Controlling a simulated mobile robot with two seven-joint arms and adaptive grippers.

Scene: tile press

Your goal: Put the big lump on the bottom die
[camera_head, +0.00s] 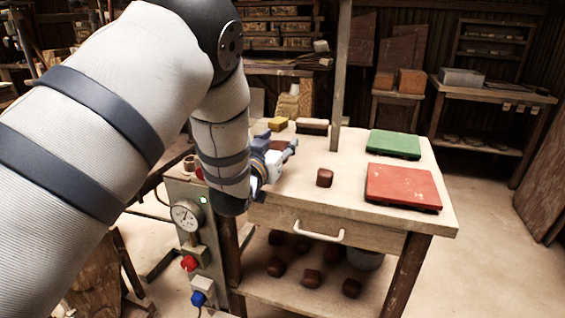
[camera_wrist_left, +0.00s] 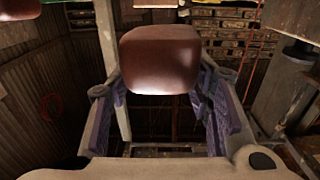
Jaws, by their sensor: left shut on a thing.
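My left gripper (camera_head: 283,152) reaches in over the left part of the wooden table and is partly hidden by my own arm. It is shut on a big reddish-brown lump (camera_wrist_left: 159,62), which fills the space between the fingertips in the left wrist view. In the head view only a small dark red part of this lump (camera_head: 279,144) shows by the fingers. A smaller-looking brown lump (camera_head: 324,178) lies on the table, right of the gripper and apart from it. I cannot make out the bottom die; my arm covers much of the left side. My right gripper is not in view.
A red plate (camera_head: 402,187) and a green plate (camera_head: 394,144) lie on the right of the table (camera_head: 300,187). A brush (camera_head: 312,126) and a yellow block (camera_head: 278,123) are at the back. An upright post (camera_head: 340,75) stands there. A gauge (camera_head: 186,215) is at the left. Several lumps lie on the lower shelf.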

